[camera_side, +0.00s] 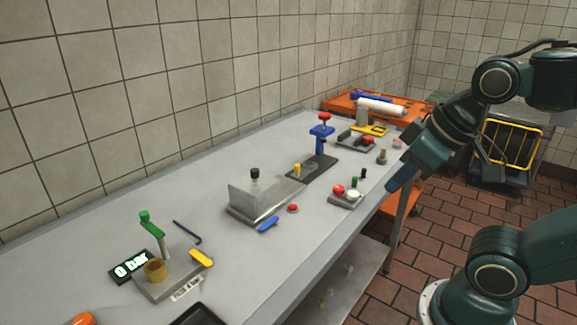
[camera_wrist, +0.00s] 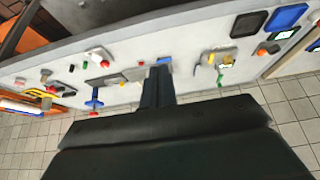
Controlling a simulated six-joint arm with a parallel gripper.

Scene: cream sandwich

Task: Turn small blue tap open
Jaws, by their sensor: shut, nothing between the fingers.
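A small blue tap handle (camera_side: 268,224) lies low at the front of a metal box on the workbench in the side view. A small blue piece, likely this handle, shows in the wrist view (camera_wrist: 164,60), just beyond the fingertips. My gripper (camera_side: 391,189) is at the bench's right edge in the side view, well to the right of the blue handle and apart from it. In the wrist view my gripper (camera_wrist: 158,70) is shut, with its dark fingers together and nothing visible between them. The fingers hide part of the bench there.
The metal box (camera_side: 258,203) has a black knob on top; a red button (camera_side: 293,208) is beside it. A blue post with a red knob (camera_side: 322,130) stands behind. A block with red and white knobs (camera_side: 346,198) sits near the front edge. A green-handled valve (camera_side: 152,230) stands at left.

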